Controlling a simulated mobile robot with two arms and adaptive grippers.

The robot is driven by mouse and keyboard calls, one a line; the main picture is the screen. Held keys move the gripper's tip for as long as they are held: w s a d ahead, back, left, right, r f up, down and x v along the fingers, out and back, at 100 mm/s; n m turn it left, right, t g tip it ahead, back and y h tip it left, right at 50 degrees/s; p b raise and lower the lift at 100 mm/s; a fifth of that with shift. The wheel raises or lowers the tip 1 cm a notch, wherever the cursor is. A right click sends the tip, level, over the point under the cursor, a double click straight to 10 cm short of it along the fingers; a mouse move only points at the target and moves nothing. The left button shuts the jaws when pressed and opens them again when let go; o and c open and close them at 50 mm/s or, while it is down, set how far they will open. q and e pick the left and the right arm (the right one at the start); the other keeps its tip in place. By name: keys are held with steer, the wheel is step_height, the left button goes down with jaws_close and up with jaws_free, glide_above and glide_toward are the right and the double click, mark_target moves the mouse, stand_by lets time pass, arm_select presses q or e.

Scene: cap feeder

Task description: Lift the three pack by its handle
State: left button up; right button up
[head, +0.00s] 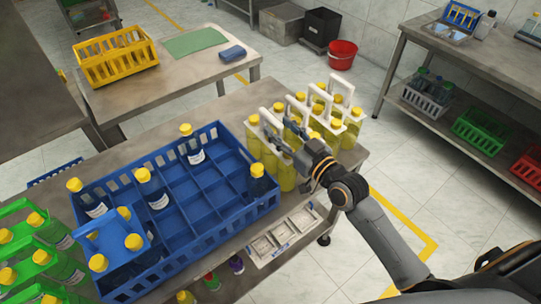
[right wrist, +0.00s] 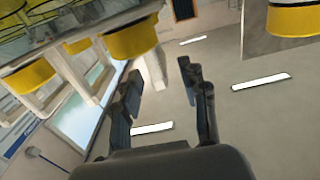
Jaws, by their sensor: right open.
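Packs of yellow-green bottles with yellow caps and white carriers stand close together at the right end of the table. The white handle (head: 298,104) of one rises near my right gripper (head: 277,125), which is over the left side of the group. Which pack is the three pack I cannot tell. In the right wrist view my right gripper (right wrist: 166,95) is open, with nothing clearly held. Yellow caps (right wrist: 130,38) and a white handle (right wrist: 85,75) show left of its fingers there. My left gripper is not in view.
A blue divided crate (head: 205,238) holding a few dark bottles fills the table's middle. A blue-handled pack (head: 115,240) and green packs (head: 40,255) stand at the left. A yellow crate (head: 115,55) sits on the table behind.

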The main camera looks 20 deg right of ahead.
mark_target(270, 120)
steer(key=p+x, duration=0.1)
steer(key=x, duration=0.4)
steer(key=shift+d, duration=0.1)
steer(key=shift+s, duration=0.1)
jaws_close()
steer(key=shift+r, duration=0.15)
